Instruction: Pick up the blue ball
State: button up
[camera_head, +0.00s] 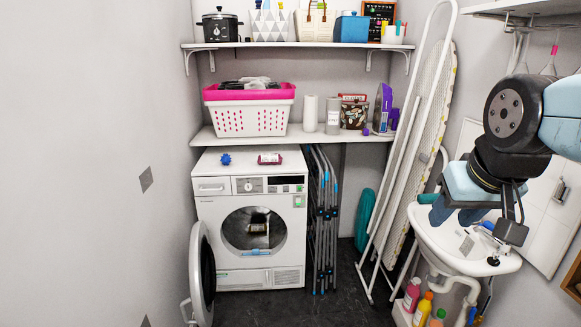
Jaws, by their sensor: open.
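The small blue ball (225,159) looks spiky and sits on the left part of the white dryer's top (250,168). A small red and white item (269,159) lies to its right on the same top. My gripper (456,214) is at the right, in front of the white sink, far to the right of the ball. It points down, is open, and no object shows between its fingers. Part of it merges with the sink behind it.
The dryer's round door (203,275) stands open at the left. A folded rack (323,220) and a leaning ironing board (420,150) stand between dryer and sink (440,250). A shelf (290,135) with a pink-rimmed basket (248,112) hangs above the dryer.

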aim_at(226, 159)
jog(key=u, duration=0.2)
jog(key=i, duration=1.05)
jog(key=u, duration=1)
jog(key=i, duration=1.2)
jog(key=u, duration=0.65)
jog(key=k, duration=0.55)
jog(key=u, duration=0.2)
jog(key=i, duration=0.6)
jog(key=z, duration=0.1)
